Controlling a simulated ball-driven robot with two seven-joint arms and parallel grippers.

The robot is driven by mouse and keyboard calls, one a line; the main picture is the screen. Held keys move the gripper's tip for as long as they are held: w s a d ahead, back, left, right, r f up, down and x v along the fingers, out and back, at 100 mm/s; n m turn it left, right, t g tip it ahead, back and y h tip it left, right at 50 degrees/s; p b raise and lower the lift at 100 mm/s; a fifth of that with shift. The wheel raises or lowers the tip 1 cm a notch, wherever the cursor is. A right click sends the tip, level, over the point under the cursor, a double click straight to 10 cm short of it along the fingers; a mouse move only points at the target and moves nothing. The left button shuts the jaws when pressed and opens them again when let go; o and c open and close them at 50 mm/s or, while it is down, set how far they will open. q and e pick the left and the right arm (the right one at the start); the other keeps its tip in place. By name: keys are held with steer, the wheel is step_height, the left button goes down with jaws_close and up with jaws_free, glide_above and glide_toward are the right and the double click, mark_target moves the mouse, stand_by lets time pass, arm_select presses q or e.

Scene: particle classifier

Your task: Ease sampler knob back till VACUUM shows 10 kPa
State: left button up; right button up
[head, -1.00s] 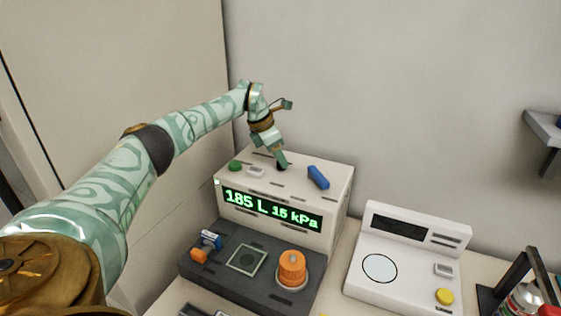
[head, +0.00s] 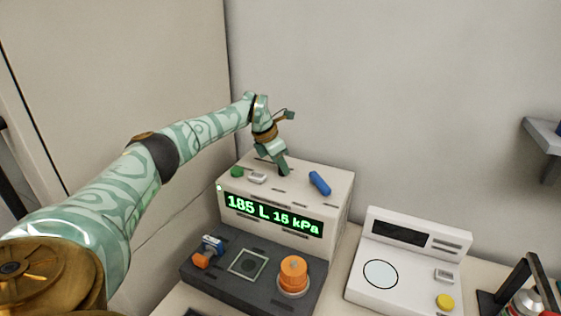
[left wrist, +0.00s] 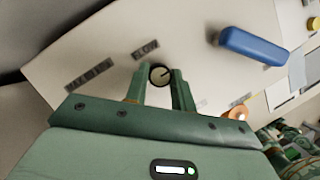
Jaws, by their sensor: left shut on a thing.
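The sampler is a white box (head: 240,160) with a dark front display (head: 272,214) in green characters, reading 185 L and what looks like 15 kPa. My left gripper (head: 284,172) reaches down to the top of the box and hides the knob there in the head view. The gripper is shut on this knob. My right gripper is not in view.
On the box top are a blue handle-like piece (head: 319,183), a green button (head: 237,172) and a pale switch (head: 258,178). A dark base (head: 222,283) with an orange knob (head: 293,271) stands in front. A white scale-like device (head: 412,283) stands at right.

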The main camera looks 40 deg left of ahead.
arm_select(q)
steer(key=n+y+p, duration=0.1)
steer(key=n+p, duration=0.1)
steer(key=p, duration=0.1)
steer(key=n+p, duration=0.2)
steer(key=p, duration=0.1)
steer(key=n+y+p, duration=0.1)
steer(key=n+p, duration=0.1)
steer(key=p, duration=0.2)
steer(key=shift+d+r+n+t+y, duration=0.2)
steer(key=shift+r+n+t+y, duration=0.1)
steer(key=shift+n, duration=0.1)
steer(key=shift+f+n+y+p, duration=0.2)
steer(key=shift+n+y+p, duration=0.2)
steer(key=shift+n+p, duration=0.6)
steer(key=o, duration=1)
steer(key=shift+f, duration=0.1)
